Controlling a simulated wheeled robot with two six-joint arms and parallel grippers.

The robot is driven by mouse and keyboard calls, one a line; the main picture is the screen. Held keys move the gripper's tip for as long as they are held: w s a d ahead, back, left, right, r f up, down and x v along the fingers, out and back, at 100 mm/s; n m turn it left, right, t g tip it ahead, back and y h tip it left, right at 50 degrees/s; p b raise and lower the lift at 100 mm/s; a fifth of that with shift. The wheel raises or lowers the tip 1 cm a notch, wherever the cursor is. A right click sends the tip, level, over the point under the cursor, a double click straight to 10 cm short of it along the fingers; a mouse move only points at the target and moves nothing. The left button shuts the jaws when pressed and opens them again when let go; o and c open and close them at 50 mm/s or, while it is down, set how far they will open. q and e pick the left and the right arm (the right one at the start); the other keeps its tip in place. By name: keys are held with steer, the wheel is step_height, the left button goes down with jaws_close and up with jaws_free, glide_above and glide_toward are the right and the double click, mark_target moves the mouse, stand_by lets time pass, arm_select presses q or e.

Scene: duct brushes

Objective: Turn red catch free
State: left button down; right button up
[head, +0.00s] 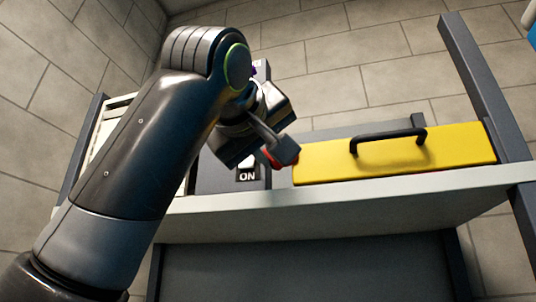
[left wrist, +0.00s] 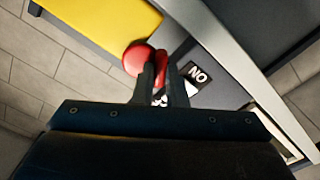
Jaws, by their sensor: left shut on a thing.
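The red catch (left wrist: 137,58) shows in the left wrist view as a rounded red piece beside the yellow cover, with more red between and beside my fingers. My left gripper (left wrist: 163,76) is shut on it. In the head view my left gripper (head: 279,150) is at the left end of the yellow cover (head: 320,162), and only slivers of red show around its fingertip. The fingers hide much of the catch, so its exact angle cannot be told. My right gripper is in neither view.
The yellow cover has a black handle (head: 388,140) and lies on a pale shelf (head: 330,196). A dark panel with an ON label (head: 248,176) stands left of the cover, close under my gripper. Dark posts (head: 485,85) flank the frame. Tiled wall lies behind.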

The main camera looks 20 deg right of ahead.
arm_select(q)
steer(key=n+b, duration=0.1)
steer(key=n, duration=0.4)
steer(key=shift+f+n, duration=0.1)
steer(key=shift+n, duration=0.2)
steer(key=n+b, duration=0.1)
steer(key=n, duration=0.4)
steer(key=shift+b, duration=0.3)
steer(key=shift+f+n, duration=0.1)
steer(key=shift+n, duration=0.2)
steer(key=c, duration=1.5)
jaws_free()
steer(key=shift+a, duration=0.1)
steer(key=shift+o, duration=0.2)
steer(key=shift+s+a+b, duration=0.3)
steer(key=shift+s+b, duration=0.1)
steer(key=shift+b, duration=0.05)
steer(key=b+v, duration=0.5)
steer(key=v, duration=1.1)
steer(key=shift+a+b, duration=0.15)
steer(key=shift+b, duration=0.2)
